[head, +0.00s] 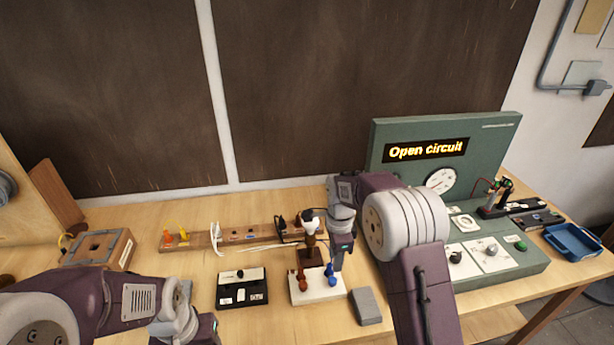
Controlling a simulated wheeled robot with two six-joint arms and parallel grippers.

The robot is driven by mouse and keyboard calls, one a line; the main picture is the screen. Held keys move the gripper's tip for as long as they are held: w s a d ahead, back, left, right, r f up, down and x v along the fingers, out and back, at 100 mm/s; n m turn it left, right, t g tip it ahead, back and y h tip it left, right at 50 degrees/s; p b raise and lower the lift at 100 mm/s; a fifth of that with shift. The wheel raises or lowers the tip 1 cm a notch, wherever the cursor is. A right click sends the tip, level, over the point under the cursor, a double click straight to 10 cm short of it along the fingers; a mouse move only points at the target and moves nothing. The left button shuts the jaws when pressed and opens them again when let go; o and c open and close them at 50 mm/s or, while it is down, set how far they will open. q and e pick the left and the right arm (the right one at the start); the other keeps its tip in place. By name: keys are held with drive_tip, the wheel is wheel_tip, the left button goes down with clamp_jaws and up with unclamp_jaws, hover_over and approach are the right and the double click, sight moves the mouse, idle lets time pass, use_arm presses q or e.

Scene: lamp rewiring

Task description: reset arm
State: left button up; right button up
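My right gripper (338,264) points down just right of a small lamp-like stand (310,245) with a brown post and a pale top. Its fingertips are dark and small, so I cannot tell whether they are open or shut. I see nothing clearly held in it. My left arm comes in at the bottom left, and its gripper (207,328) is low at the table's front edge, left of the black box. Its fingers are partly cut off by the frame.
A white block (318,292) with red and blue pieces stands below the lamp stand. Near it are a black box (243,299), a grey block (366,306) and a wooden strip (200,241) with plugs. A green panel (486,148) reads "Open circuit". A blue tray (573,257) lies far right.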

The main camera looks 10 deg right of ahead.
drive_tip(key=s+d+r+n, duration=0.1)
drive_tip(key=s+d+r, duration=0.1)
drive_tip(key=s+r, duration=0.45)
drive_tip(key=s+f+n, duration=0.3)
drive_tip(key=s+n, duration=0.3)
drive_tip(key=n, duration=0.2)
drive_tip(key=s+f+n+t, duration=0.1)
drive_tip(key=s+f+n, duration=0.2)
drive_tip(key=s+n, duration=0.4)
drive_tip(key=shift+s+f+n, duration=0.2)
drive_tip(key=shift+f+n, duration=0.05)
drive_tip(key=shift+n, duration=0.55)
drive_tip(key=shift+d, duration=0.1)
